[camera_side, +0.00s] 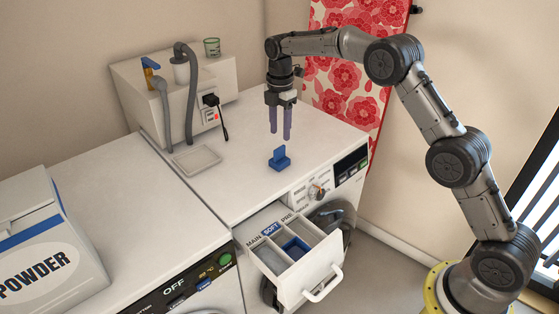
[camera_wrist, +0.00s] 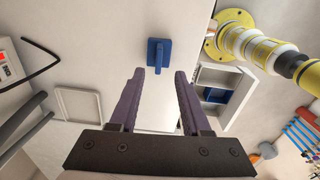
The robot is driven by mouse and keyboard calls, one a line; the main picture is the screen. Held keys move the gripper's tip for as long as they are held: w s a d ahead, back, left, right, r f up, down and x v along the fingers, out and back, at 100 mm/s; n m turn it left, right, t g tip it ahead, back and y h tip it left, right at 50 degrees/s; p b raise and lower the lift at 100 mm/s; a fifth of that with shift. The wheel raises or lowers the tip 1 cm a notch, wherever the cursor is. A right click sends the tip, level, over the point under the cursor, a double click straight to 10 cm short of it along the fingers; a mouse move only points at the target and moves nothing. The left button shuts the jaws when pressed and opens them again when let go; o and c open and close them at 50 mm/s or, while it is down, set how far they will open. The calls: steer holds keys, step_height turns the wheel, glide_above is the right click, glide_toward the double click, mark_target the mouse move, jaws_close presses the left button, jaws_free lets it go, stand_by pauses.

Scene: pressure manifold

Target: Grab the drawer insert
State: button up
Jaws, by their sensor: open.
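The blue drawer insert (camera_side: 280,158) stands on the white top of the washing machine (camera_side: 240,190), with an upright tab on a flat base. In the wrist view the insert (camera_wrist: 159,53) shows just beyond the fingertips, roughly midway between them sideways. My gripper (camera_side: 280,135) is open and empty, pointing down above the insert and apart from it. The purple fingers also show in the wrist view (camera_wrist: 160,75). The detergent drawer (camera_side: 300,280) is pulled out, with compartments labelled MAIN, SOFT and PRE. A blue-edged compartment (camera_side: 296,247) is in its middle.
A shallow grey tray (camera_side: 197,160) lies left of the insert. A white box (camera_side: 165,95) with grey hoses and a black plug (camera_side: 211,100) stands at the back. A powder box (camera_side: 45,255) is at the left. The machine top around the insert is clear.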

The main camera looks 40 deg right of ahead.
mark_target(280, 148)
steer(key=shift+w+f, duration=0.1)
steer(key=shift+f, duration=3.8)
jaws_close()
